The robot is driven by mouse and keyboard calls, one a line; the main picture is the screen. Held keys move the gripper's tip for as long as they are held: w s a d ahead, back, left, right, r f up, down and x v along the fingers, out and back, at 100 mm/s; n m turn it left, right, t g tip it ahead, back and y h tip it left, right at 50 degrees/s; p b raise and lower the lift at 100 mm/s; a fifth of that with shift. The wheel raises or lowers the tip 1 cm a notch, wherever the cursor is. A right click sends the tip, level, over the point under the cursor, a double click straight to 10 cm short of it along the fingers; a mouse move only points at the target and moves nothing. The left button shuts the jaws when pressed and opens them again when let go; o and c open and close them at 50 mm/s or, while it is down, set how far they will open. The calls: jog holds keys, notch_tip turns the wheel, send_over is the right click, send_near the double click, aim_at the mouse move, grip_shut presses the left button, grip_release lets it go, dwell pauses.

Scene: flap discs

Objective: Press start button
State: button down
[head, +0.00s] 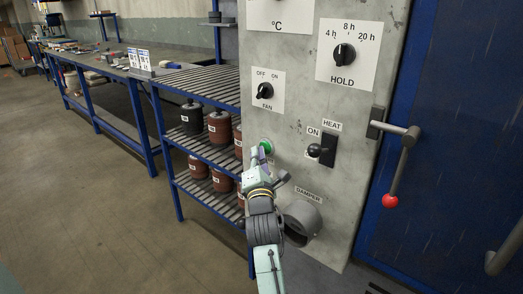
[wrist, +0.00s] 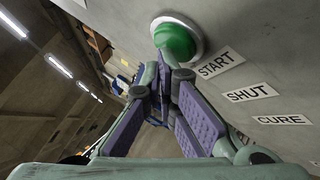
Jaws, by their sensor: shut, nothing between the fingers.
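The green start button (wrist: 174,42) sits in a pale ring on the grey panel, above the label START (wrist: 217,62) in the wrist view. In the head view the start button (head: 266,146) is partly hidden behind my gripper. My gripper (wrist: 163,82) is shut and empty, its purple-padded fingers brought together just below the button in the wrist view. In the head view my gripper (head: 258,158) is right by the button. I cannot tell whether the fingertips touch it.
The panel (head: 300,110) also bears a FAN knob (head: 265,91), a HOLD knob (head: 343,54), a HEAT switch (head: 324,150) and a round DAMPER fitting (head: 301,220). A lever with a red ball (head: 390,201) juts out at right. A blue rack (head: 176,200) with dark red canisters stands at left.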

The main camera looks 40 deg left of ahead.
jog(key=shift+w+d, duration=0.3)
jog(key=shift+d, duration=0.1)
jog(key=s, duration=0.6)
jog(key=shift+s+a, duration=0.2)
jog(key=shift+a, duration=0.25)
